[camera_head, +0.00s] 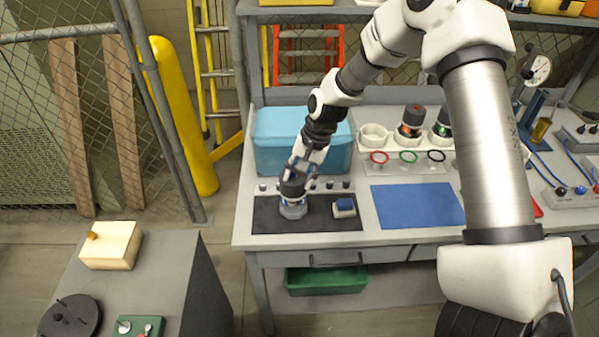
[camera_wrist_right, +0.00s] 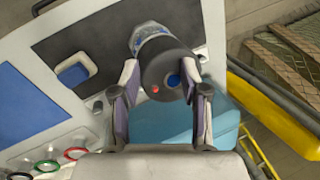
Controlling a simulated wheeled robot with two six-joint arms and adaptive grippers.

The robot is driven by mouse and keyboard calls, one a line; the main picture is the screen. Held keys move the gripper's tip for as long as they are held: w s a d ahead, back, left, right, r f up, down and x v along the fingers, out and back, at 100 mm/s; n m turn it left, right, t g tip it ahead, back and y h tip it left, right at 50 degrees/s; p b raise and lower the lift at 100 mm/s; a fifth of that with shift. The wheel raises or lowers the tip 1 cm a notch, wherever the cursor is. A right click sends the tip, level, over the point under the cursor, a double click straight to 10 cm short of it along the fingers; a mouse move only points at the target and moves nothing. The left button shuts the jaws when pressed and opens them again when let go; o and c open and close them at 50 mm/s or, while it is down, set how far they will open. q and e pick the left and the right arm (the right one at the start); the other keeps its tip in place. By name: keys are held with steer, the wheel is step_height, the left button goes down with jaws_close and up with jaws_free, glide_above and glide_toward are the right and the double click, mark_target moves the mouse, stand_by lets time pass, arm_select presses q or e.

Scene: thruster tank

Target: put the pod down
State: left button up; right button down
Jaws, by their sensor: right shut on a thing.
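The pod (camera_head: 293,208) has a dark round cap and a clear, bluish lower body. It is at the left part of the black mat (camera_head: 328,222) on the workbench. My right gripper (camera_head: 296,180) is shut on the pod's dark cap from above. In the right wrist view the pod (camera_wrist_right: 165,68) sits between the two fingers, with a red dot and a blue dot on its cap. The pod looks upright at the mat, but I cannot tell whether its base touches. My left gripper is not in view.
A small blue-topped block (camera_head: 344,208) lies on the mat right of the pod. A blue bin (camera_head: 302,135) and several small knobs stand behind. A blue mat (camera_head: 417,206) lies to the right. A white holder (camera_head: 375,138) with other pods (camera_head: 411,120) and coloured rings is at the back.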

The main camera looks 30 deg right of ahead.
steer(key=c, duration=0.6)
jaws_free()
steer(key=b+v, duration=0.1)
steer(key=v, duration=1.1)
steer(key=s+a+f+n, duration=0.1)
steer(key=s+a+f, duration=0.2)
steer(key=f, duration=0.4)
steer(key=s+a+f+n, duration=0.1)
steer(key=s+a+f, duration=0.2)
steer(key=f, duration=0.5)
steer(key=s+a+f+n+g+h, duration=0.1)
steer(key=s+a+f+n, duration=0.1)
steer(key=f, duration=0.5)
steer(key=shift+s+a+f, duration=0.25)
steer(key=shift+s+a, duration=0.15)
steer(key=shift+s, duration=0.25)
steer(key=s+a+f+n, duration=0.1)
steer(key=s+f, duration=0.2)
steer(key=s, duration=0.3)
steer(key=s+a+f+n+h, duration=0.1)
steer(key=s+f+n, duration=0.1)
steer(key=s+f, duration=0.2)
steer(key=s+a+f+n, duration=0.1)
steer(key=s+f+n, duration=0.1)
steer(key=s, duration=0.6)
steer(key=shift+s+f+g+h, duration=0.1)
steer(key=shift+f+g+h, duration=0.25)
steer(key=shift+f, duration=0.4)
